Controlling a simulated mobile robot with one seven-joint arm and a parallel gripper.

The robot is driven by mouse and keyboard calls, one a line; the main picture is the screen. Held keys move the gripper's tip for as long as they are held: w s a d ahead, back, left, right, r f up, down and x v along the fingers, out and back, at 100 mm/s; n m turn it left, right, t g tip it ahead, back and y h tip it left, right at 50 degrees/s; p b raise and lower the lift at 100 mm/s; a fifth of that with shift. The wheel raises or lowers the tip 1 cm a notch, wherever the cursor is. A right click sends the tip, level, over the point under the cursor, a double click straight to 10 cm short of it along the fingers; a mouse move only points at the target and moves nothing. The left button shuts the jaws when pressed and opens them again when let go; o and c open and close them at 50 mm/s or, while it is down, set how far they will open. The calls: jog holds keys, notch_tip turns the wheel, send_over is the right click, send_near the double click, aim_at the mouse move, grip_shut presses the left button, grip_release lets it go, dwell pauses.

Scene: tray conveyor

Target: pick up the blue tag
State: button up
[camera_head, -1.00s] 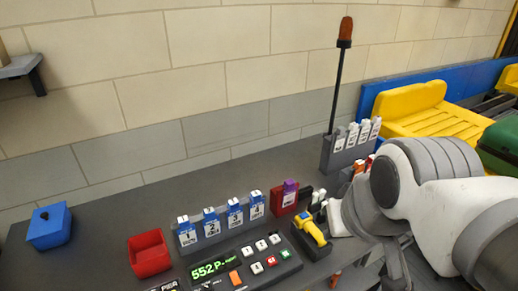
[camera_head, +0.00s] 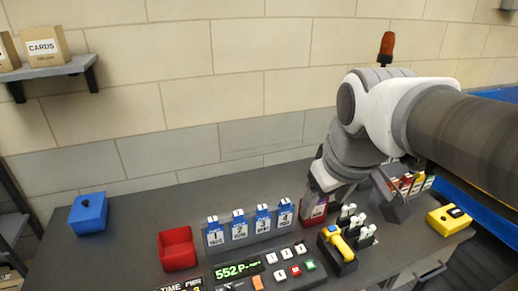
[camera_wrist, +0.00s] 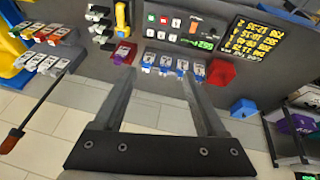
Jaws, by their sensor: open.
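Several blue tags with white numbered faces stand upright in a row in a grey rack on the counter; the tag marked 1 (camera_head: 215,233) is at the left end in the head view. In the wrist view the blue tags (camera_wrist: 165,64) show in a row between my fingers, beyond the tips. My gripper (camera_head: 322,182) is above the counter near the right end of the row, by the red holder (camera_head: 315,213). Its two fingers (camera_wrist: 160,74) are wide apart with nothing between them. The fingertips are hard to make out in the head view.
A control panel (camera_head: 268,272) lies in front of the rack. A yellow handheld device (camera_head: 338,242) in a black cradle is to its right. A red bin (camera_head: 178,250) and a blue box (camera_head: 88,213) stand to the left. Grey counter is clear between the bin and the box.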

jog(key=w+n+g, duration=0.1)
jog(key=w+n, duration=0.3)
jog(key=w, duration=0.5)
jog(key=n+g+b, duration=0.2)
jog(key=n+g, duration=0.1)
jog(key=n, duration=1)
send_over(285, 201)
notch_tip(285, 201, down, 14)
jog(key=f, duration=1.2)
jog(key=shift+w+f, duration=0.2)
jog(key=shift+w, duration=0.15)
jog(key=f, duration=0.2)
jog(key=f+p, duration=0.1)
jog(key=f, duration=0.1)
jog(key=shift+s, duration=0.25)
jog(key=shift+f, duration=0.6)
grip_shut()
